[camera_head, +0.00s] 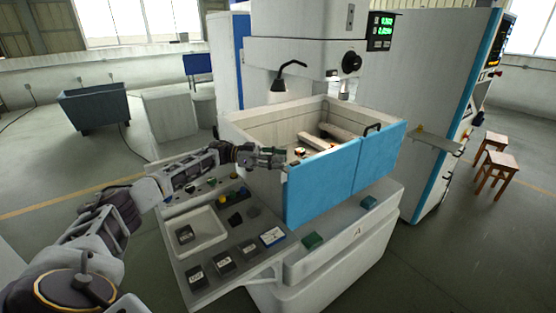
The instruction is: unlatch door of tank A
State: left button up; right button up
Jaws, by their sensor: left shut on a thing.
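Tank A is a pale open-topped box (250,136) with a blue front door (325,185) in two panels, both standing upright and closed along the front. The letter A (357,232) is marked on the base below. My left gripper (276,157) is at the upper left corner of the door and is shut on a small part there, which looks like the door's latch. The fingers hide most of that part. A black handle (372,128) stands at the top edge of the right panel. My right gripper is out of view.
A side table (225,262) left of the tank carries a white tray (203,243), small dark blocks and a blue-edged box (273,236). The machine head (300,55) and a lamp (290,68) hang above the tank. Two stools (496,160) stand at right.

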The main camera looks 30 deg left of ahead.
pick_arm(q)
jog(key=shift+r, duration=0.1)
jog(key=o, duration=1)
jog(key=shift+o, duration=0.2)
jog(key=shift+a, duration=0.15)
jog(key=v, duration=1.1)
jog(key=shift+a, duration=0.35)
jog(key=shift+s, duration=0.15)
